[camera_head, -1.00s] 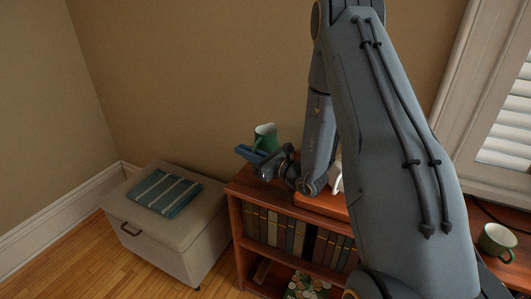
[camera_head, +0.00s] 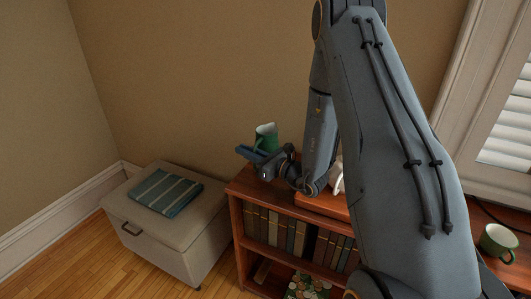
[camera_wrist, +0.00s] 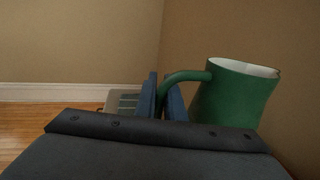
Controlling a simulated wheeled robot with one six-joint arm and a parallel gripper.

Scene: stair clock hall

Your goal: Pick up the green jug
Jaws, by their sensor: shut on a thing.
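The green jug (camera_head: 266,137) has a white inside and is held above the left end of the wooden bookcase, near the wall. In the wrist view the jug (camera_wrist: 235,95) is at the right, slightly tilted, with its handle reaching left between the blue fingers. My gripper (camera_head: 250,154) is shut on the jug's handle; its blue fingers also show in the wrist view (camera_wrist: 162,98). The jug's lower part is hidden behind my gripper. I cannot tell exactly how far its base is from the bookcase top.
A wooden bookcase (camera_head: 245,188) with books on its shelf stands below my gripper. A white object (camera_head: 337,178) is partly hidden by my arm on the bookcase top. A beige storage bench (camera_head: 190,228) with a striped cloth (camera_head: 167,192) stands left. A green mug (camera_head: 498,241) is at the far right.

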